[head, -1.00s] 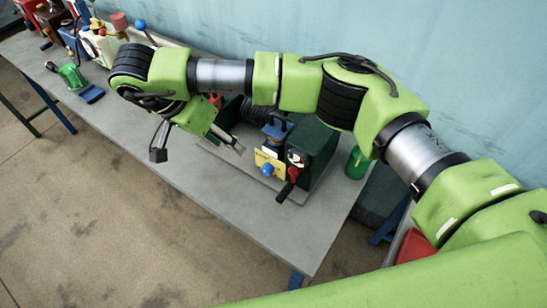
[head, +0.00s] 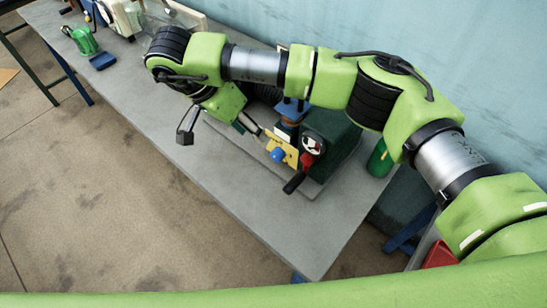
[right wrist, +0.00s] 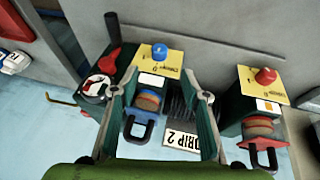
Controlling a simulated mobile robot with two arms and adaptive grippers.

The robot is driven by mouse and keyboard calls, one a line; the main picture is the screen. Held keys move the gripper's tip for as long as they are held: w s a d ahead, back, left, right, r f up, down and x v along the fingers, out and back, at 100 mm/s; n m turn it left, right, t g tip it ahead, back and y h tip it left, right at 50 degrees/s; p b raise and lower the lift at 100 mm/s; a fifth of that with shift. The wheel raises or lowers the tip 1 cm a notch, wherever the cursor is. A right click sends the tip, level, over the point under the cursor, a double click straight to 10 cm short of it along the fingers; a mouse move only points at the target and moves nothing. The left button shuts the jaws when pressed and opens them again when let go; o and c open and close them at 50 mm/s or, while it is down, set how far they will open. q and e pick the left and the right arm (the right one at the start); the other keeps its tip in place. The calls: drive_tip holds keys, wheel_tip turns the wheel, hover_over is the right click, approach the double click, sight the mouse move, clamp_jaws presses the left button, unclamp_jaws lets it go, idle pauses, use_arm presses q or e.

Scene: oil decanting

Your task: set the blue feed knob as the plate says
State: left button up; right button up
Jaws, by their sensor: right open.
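The blue feed knob (right wrist: 159,51) stands on a yellow plate (right wrist: 148,78) with small dark lettering; it also shows in the head view (head: 277,155). A white plate reading "DRIP 2" (right wrist: 182,140) shows between my fingers in the right wrist view, partly hidden by one finger. My right gripper (right wrist: 163,80) is open, its fingers apart on either side of the yellow plate in that view, with the knob just beyond the tips. In the head view my right gripper (head: 222,132) is beside the knob, apart from it. My left gripper is not in view.
A red knob (right wrist: 265,76) stands on a second yellow plate. A red-hubbed lever with a black grip (head: 300,175) is close beside the blue knob. A green container (head: 380,158) stands behind the machine. The grey tabletop (head: 180,150) in front is clear.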

sight(274, 155)
drive_tip(key=p+x, duration=0.3)
drive_tip(key=x, duration=0.9)
drive_tip(key=shift+d+f+p, duration=0.15)
drive_tip(key=shift+f+p, duration=0.05)
drive_tip(key=shift+p, duration=0.1)
drive_tip(key=shift+d+f, duration=0.25)
drive_tip(key=shift+f, duration=0.25)
drive_tip(key=c, duration=1.1)
